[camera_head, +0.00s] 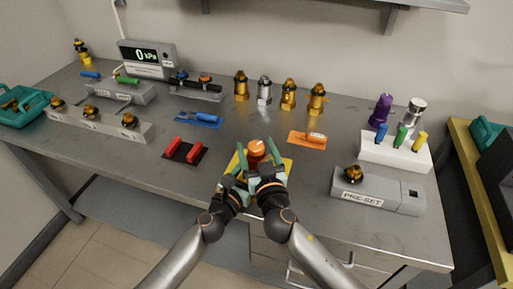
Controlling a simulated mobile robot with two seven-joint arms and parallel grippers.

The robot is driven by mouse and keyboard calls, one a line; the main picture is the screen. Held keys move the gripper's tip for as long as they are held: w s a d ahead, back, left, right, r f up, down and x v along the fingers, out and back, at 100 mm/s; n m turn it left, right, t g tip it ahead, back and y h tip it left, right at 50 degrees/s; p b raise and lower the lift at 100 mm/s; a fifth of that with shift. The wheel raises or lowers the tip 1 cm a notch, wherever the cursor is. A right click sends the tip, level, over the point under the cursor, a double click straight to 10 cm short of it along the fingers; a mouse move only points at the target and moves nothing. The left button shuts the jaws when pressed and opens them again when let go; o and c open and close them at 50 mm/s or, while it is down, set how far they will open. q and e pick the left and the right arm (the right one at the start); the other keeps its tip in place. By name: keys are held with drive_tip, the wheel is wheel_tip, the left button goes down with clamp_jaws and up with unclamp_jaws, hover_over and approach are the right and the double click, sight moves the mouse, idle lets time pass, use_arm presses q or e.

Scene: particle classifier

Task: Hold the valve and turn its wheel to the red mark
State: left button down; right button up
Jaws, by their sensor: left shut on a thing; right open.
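The valve stands on a yellow mat (288,163) near the front edge of the table. Its orange-red wheel (257,147) is on top and carries a small pale line; I cannot make out a red mark. My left gripper (241,160) is shut on the valve from the left side, below the wheel. My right gripper (268,166) is open, close beside the valve on its right and front. The two grippers hide most of the valve's body and much of the mat. I cannot tell whether the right fingers touch the wheel.
A red-handled tool on a dark mat (185,150) lies left of my grippers. An orange mat (307,141) with a tool lies to the right. The grey PRE-SET block (378,191) is front right. Several brass valves (288,95) stand behind. The bench between is clear.

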sight(258, 155)
drive_tip(key=v, duration=0.6)
drive_tip(key=shift+v, duration=0.8)
drive_tip(key=a+v, duration=0.1)
drive_tip(key=v, duration=0.3)
drive_tip(key=x, duration=0.7)
drive_tip(key=d+x, duration=0.1)
drive_tip(key=x, duration=0.3)
drive_tip(key=shift+w+a+r, duration=0.1)
drive_tip(key=shift+w+r, duration=0.15)
drive_tip(key=shift+w, duration=0.1)
drive_tip(key=shift+c, duration=0.3)
clamp_jaws()
